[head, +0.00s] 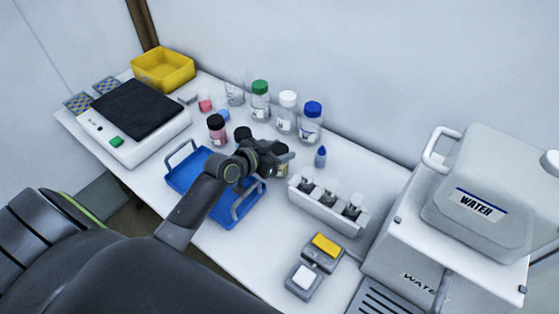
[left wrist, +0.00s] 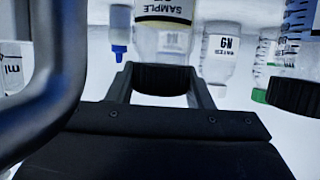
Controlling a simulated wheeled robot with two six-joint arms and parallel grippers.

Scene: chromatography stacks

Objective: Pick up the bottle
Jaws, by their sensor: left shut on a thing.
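My left gripper (head: 277,158) reaches over the blue tray to a bottle (head: 284,170) just past the tray's right end. The gripper and wrist hide much of this bottle. In the left wrist view, which is upside down, the left gripper (left wrist: 163,76) is shut on the black cap (left wrist: 162,79) of the bottle (left wrist: 166,38), with one finger on each side. The bottle is clear with a label reading SAMPLE. Whether its base touches the table is hard to tell. My right gripper is not in view.
The blue tray (head: 182,180) has raised handles. A dark-capped pink bottle (head: 217,134) and green-, white- and blue-capped bottles (head: 311,122) stand behind. A white rack (head: 322,210) with vials is to the right. A scale (head: 135,130) and yellow bin (head: 163,72) are left.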

